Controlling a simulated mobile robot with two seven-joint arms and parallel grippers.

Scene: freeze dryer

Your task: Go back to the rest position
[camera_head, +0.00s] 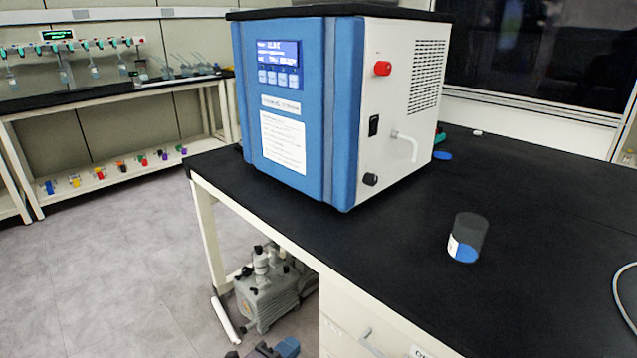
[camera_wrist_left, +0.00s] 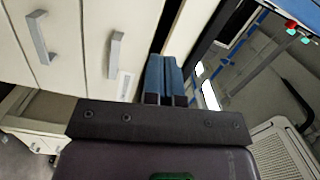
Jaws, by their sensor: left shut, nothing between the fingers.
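My left gripper (camera_head: 286,347) shows at the bottom edge of the head view, low in front of the bench and below its top. In the left wrist view its two blue fingers (camera_wrist_left: 164,78) are together with nothing between them. The freeze dryer (camera_head: 305,110), a blue and white box with a lit display, stands on the black bench top, well above and apart from the gripper. My right gripper is in neither view.
A dark cup with blue contents (camera_head: 468,238) stands on the black bench (camera_head: 400,270). A blue cap (camera_head: 443,155) lies beside the dryer. A grey pump (camera_head: 270,290) sits under the bench. Drawers (camera_wrist_left: 120,50) are close to the left gripper. The floor at left is clear.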

